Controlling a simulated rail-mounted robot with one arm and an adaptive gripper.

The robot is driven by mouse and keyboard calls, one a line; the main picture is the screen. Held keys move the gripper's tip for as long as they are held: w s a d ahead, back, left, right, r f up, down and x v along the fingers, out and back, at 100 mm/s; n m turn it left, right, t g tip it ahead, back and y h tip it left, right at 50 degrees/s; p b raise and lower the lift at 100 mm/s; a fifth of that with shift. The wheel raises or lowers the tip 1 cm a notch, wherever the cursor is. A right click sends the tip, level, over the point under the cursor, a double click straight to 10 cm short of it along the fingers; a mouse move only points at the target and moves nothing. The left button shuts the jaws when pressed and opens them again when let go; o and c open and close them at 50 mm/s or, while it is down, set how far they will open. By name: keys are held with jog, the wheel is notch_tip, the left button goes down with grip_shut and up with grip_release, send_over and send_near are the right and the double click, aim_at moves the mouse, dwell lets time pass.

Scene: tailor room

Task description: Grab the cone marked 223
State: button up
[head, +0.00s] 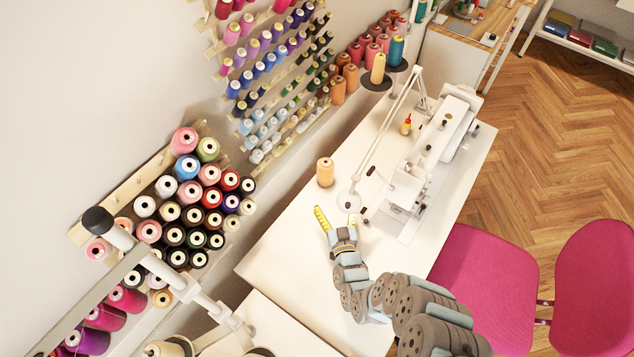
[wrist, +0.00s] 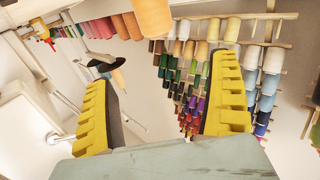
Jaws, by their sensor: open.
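No number 223 is readable on any cone in either view. A single peach cone (head: 325,172) stands upright on the white sewing table (head: 285,243), near its wall-side edge. My gripper (head: 337,222) is open and empty above the table, apart from the peach cone and nearer the camera. In the wrist view its two yellow fingers stand wide apart, with nothing gripped in the gap (wrist: 160,100). A large peach-orange cone (wrist: 152,15) is cut off by the top edge there; I cannot tell whether it is the same one.
A sewing machine (head: 435,145) and a white lamp arm (head: 385,130) stand right of the peach cone. A yellow cone (head: 378,69) sits on a dark disc behind. Wall racks hold many cones (head: 187,168). A pink chair (head: 485,275) stands beside the table.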

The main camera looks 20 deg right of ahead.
jog(key=b, duration=0.7)
send_near(327, 169)
jog(key=w, duration=0.5)
jog(key=shift+w+d+f, duration=0.25)
jog(key=shift+w, duration=0.15)
jog(key=shift+w+d+r+b, duration=0.1)
jog(key=shift+w+d+b, duration=0.2)
jog(key=shift+w, duration=0.85)
jog(key=shift+w+d+f+b, duration=0.1)
jog(key=shift+w+d+b, duration=0.2)
jog(key=shift+w, duration=0.8)
jog(key=shift+w+d+r+b, duration=0.15)
jog(key=shift+w+b, duration=0.25)
jog(key=shift+w, duration=0.75)
jog(key=shift+c, duration=0.5)
jog(key=c, duration=1.3)
